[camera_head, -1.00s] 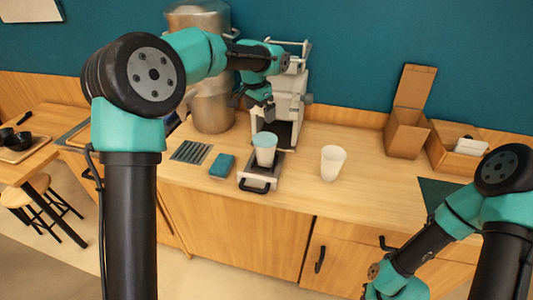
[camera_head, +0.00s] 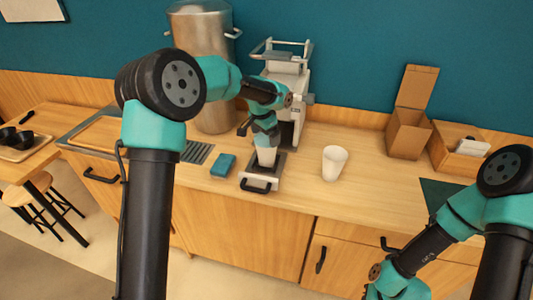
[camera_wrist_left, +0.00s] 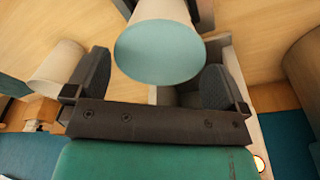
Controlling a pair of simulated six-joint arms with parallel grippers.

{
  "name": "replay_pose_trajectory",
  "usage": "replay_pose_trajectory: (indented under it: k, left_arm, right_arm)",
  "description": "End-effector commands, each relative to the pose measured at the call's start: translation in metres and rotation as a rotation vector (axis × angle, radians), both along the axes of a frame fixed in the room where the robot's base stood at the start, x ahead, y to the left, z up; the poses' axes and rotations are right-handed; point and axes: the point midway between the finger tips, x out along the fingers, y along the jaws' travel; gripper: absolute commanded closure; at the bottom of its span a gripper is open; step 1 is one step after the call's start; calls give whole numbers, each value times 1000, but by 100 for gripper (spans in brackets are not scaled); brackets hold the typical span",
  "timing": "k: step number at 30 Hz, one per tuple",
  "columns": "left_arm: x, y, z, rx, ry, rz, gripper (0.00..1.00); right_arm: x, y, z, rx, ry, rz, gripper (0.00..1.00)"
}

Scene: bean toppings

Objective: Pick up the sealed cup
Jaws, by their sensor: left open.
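The sealed cup (camera_head: 266,158) is white and stands in the pulled-out tray (camera_head: 256,184) of the sealing machine (camera_head: 289,80). In the left wrist view its flat teal lid (camera_wrist_left: 158,52) shows between my two fingers. In the wrist view there is a gap between each finger and the lid, and the gripper (camera_wrist_left: 157,82) holds nothing. My right arm shows at the lower right, but its gripper is out of the picture.
A second white cup (camera_head: 334,162) stands on the counter to the right. A blue sponge (camera_head: 223,166) lies left of the tray. A large steel pot (camera_head: 203,60) stands behind left. Counter around the second cup is clear.

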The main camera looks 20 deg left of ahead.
Motion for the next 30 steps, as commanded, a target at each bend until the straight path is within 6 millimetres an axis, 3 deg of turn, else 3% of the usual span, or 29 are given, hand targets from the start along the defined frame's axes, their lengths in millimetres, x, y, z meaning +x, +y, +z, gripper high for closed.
replay_pose_trajectory:
  k: [5,16,30]
  left_arm:
    - [1,0,-5,1,1,0,0]
    - [6,-4,-53,0,2,0,0]
    - [7,-5,-57,0,0,0,0]
  right_arm:
    - [0,0,0,0,0,0,100]
    - [0,0,0,0,0,0,100]
    - [0,0,0,0,0,0,100]
